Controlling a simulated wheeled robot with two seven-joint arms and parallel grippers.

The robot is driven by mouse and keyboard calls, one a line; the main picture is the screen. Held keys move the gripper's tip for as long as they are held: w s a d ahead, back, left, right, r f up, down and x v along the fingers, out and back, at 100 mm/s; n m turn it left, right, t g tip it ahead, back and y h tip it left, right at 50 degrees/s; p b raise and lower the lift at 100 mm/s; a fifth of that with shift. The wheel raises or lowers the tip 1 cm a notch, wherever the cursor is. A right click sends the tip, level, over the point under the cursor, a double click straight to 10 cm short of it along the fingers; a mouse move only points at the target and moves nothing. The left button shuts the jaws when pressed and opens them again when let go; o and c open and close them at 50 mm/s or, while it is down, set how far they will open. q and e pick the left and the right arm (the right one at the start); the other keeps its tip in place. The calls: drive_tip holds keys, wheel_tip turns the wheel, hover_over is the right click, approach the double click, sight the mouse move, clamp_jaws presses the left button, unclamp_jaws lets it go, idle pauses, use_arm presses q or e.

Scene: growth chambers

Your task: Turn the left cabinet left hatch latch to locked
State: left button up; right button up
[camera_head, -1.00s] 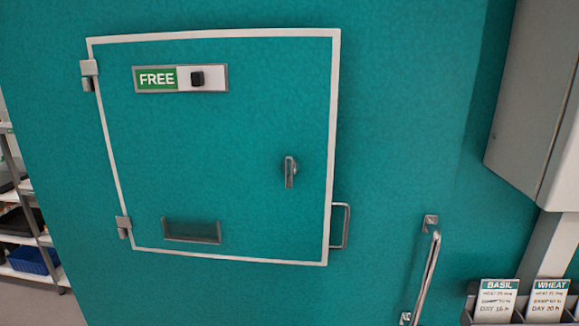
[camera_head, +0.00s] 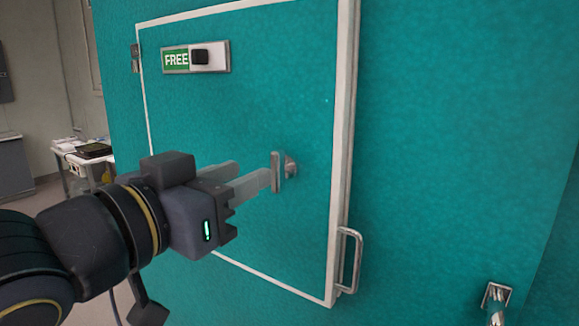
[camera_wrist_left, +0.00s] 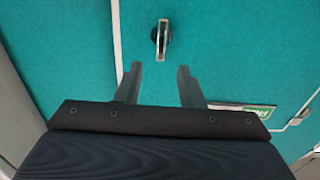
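The hatch latch (camera_head: 279,172) is a small metal handle on the teal, white-edged hatch door (camera_head: 260,110). Its grip hangs upright in the head view. A sign (camera_head: 195,58) on the door reads FREE on green, with a black knob to its right. My left gripper (camera_head: 252,174) points at the latch with its two fingers apart. In the left wrist view the latch (camera_wrist_left: 161,38) sits just beyond the fingertips (camera_wrist_left: 160,68), in line with the gap between them. Nothing is between the fingers. My right gripper is not in view.
A metal pull handle (camera_head: 348,262) stands out from the door's right edge, below the latch. A rail end (camera_head: 496,300) shows at the lower right. A table with items (camera_head: 85,155) is behind at the left.

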sight(273, 162)
use_arm(q)
drive_tip(key=x, duration=0.6)
drive_tip(key=shift+w+d, duration=0.2)
drive_tip(key=shift+w, duration=0.15)
clamp_jaws()
